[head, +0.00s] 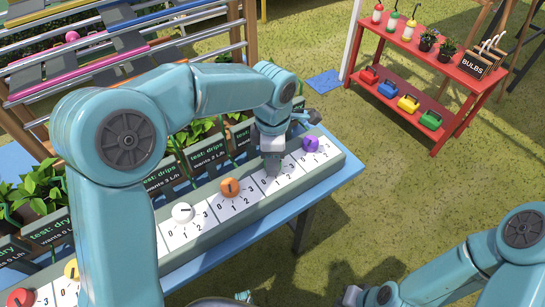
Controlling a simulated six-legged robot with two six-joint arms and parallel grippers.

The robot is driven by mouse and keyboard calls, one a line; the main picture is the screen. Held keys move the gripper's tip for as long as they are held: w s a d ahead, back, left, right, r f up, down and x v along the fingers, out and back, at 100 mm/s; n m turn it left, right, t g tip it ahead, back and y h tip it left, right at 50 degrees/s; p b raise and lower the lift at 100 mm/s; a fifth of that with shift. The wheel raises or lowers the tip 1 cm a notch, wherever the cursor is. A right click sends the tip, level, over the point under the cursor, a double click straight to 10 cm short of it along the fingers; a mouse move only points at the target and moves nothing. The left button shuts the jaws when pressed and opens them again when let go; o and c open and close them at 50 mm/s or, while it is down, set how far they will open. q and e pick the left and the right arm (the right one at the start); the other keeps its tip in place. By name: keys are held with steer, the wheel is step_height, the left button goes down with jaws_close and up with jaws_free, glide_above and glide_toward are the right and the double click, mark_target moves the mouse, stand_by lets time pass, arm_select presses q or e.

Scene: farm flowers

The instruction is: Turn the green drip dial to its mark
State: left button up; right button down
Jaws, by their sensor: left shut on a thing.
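My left gripper (272,168) points down onto the long dial panel (340,169), between the orange dial (230,187) and the purple dial (310,144). It is shut on the dial there, which its fingers hide. No green shows on that dial, but I take it as the green drip dial. Its printed scale with 0, 1, 2 and 3 shows around the fingers. I cannot tell where its pointer or mark is. My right gripper (362,296) is at the bottom edge, far from the panel, and its jaws are unclear.
A white dial (182,212), a yellow dial (71,269) and a red dial (20,297) line the same panel. Potted plants with label signs (209,152) stand close behind it. A red shelf table (462,88) is at the upper right. Grass lies open between.

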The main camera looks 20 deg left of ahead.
arm_select(q)
steer(key=shift+w+r, duration=0.1)
steer(key=shift+r, duration=0.05)
stand_by(0.3)
steer(key=o, duration=1.1)
steer(key=shift+c, duration=0.2)
step_height(320, 180, up, 16)
steer(key=p, duration=0.3)
steer(key=shift+r, duration=0.15)
